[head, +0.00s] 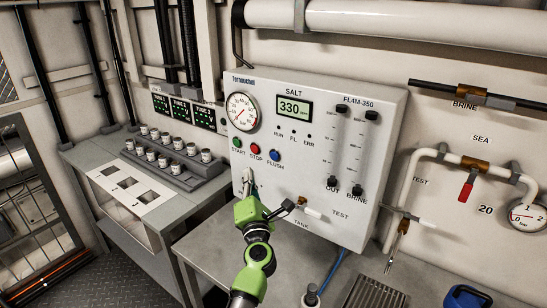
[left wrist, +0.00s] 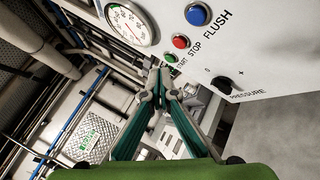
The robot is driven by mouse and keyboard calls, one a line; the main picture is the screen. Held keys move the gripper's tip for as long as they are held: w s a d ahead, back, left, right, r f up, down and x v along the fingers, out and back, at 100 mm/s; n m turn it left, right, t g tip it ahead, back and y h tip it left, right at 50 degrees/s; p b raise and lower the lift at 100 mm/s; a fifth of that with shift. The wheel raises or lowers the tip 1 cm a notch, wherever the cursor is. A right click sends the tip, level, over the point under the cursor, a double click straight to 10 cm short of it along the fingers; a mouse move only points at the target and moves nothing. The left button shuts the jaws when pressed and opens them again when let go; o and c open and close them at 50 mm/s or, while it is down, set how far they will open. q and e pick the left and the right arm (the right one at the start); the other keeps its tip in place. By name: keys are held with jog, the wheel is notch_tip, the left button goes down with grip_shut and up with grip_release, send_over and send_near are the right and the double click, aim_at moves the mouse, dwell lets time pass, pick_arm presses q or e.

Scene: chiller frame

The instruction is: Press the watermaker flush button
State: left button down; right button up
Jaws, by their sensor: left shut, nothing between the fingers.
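The watermaker panel (head: 320,145) is a white upright box with a gauge and a display reading 330. Its blue FLUSH button (head: 274,156) is right of the red STOP button (head: 255,149) and the green START button (head: 236,142). The blue button also shows at the top of the left wrist view (left wrist: 198,14). My left gripper (head: 247,172) is in front of the panel's lower left, below START and lower left of FLUSH. In the left wrist view its fingertips (left wrist: 160,74) are together and empty, apart from the blue button.
A black PRESSURE knob (left wrist: 222,84) sits below the buttons in the left wrist view. A white-handled TEST/TANK lever (head: 313,212) sticks out low on the panel. A rack of small jars (head: 165,150) stands on the left bench. A red-handled valve (head: 467,188) is at right.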

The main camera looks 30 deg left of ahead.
aim_at(274, 156)
pick_arm(q)
jog(key=shift+w+d+b, duration=0.2)
jog(key=shift+w+b, duration=1)
jog(key=shift+w, duration=1)
jog(key=shift+w+d+b, duration=0.15)
jog(key=shift+w+b, duration=1)
jog(key=shift+w, duration=1.05)
jog(key=shift+w, duration=0.15)
jog(key=shift+w, duration=0.3)
jog(key=shift+w+d+b, duration=0.1)
jog(key=shift+w+b, duration=0.35)
jog(key=shift+b, duration=0.05)
jog(key=shift+s+r, duration=0.1)
jog(key=shift+s+p, duration=0.7)
jog(key=shift+s, duration=0.1)
